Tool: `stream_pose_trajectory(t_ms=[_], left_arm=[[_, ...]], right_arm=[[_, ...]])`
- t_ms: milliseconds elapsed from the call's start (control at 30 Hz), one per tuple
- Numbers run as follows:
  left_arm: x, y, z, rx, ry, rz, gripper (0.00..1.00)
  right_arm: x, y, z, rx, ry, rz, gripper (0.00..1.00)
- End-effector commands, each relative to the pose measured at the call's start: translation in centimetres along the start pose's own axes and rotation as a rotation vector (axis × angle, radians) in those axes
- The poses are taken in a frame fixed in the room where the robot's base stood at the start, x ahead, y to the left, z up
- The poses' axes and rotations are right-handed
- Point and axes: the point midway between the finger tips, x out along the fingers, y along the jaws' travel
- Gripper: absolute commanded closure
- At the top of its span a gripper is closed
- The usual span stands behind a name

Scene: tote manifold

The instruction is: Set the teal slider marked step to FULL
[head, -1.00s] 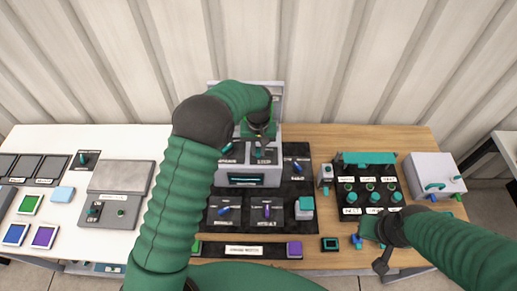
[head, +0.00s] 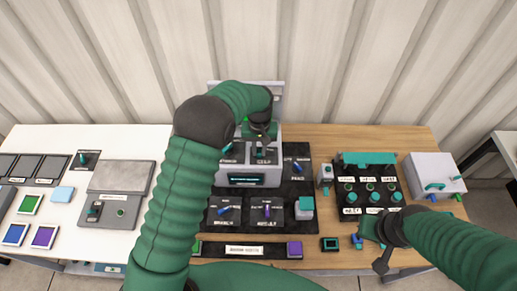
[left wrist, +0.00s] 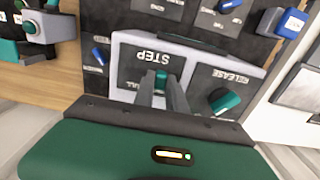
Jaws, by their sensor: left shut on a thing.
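The panel marked STEP (left wrist: 150,58) shows upside down in the left wrist view. Its teal slider (left wrist: 161,78) is between the fingers of my left gripper (left wrist: 163,91), which is shut on it. A partly covered label ending in "ULL" (left wrist: 127,85) lies beside the fingers. In the head view my left gripper (head: 260,142) is over the upper part of the grey console (head: 272,176); the slider itself is mostly hidden there. My right gripper (head: 372,230) is at the front of the wooden table, and its fingers are too unclear to judge.
A RELEASE panel with a teal knob (left wrist: 222,100) adjoins the STEP panel. Other knobs, such as a blue one (head: 297,166), surround the console. A dark board of teal knobs (head: 350,186) and a white box (head: 418,168) stand to the right.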

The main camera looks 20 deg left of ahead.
Motion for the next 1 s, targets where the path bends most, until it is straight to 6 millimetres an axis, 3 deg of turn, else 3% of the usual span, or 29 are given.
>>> stream_pose_trajectory(t_ms=[233, 500, 533, 700, 1000], left_arm=[[-0.1, 3.9, -0.1, 0.003, 0.002, 0.002, 1.00], [-0.1, 4.3, -0.1, 0.002, 0.004, 0.006, 1.00], [-0.1, 4.4, -0.1, 0.002, 0.004, 0.006, 0.82], [-0.1, 4.3, -0.1, 0.002, 0.003, 0.005, 0.62], [-0.2, 4.2, -0.1, 0.001, 0.003, 0.003, 0.62]], right_arm=[[0.1, 0.0, 0.0, 0.000, 0.000, 0.000, 1.00], [0.1, 0.0, 0.0, 0.000, 0.000, 0.000, 1.00], [0.1, 0.0, 0.0, 0.000, 0.000, 0.000, 1.00], [0.1, 0.0, 0.0, 0.000, 0.000, 0.000, 1.00], [0.1, 0.0, 0.0, 0.000, 0.000, 0.000, 1.00]])
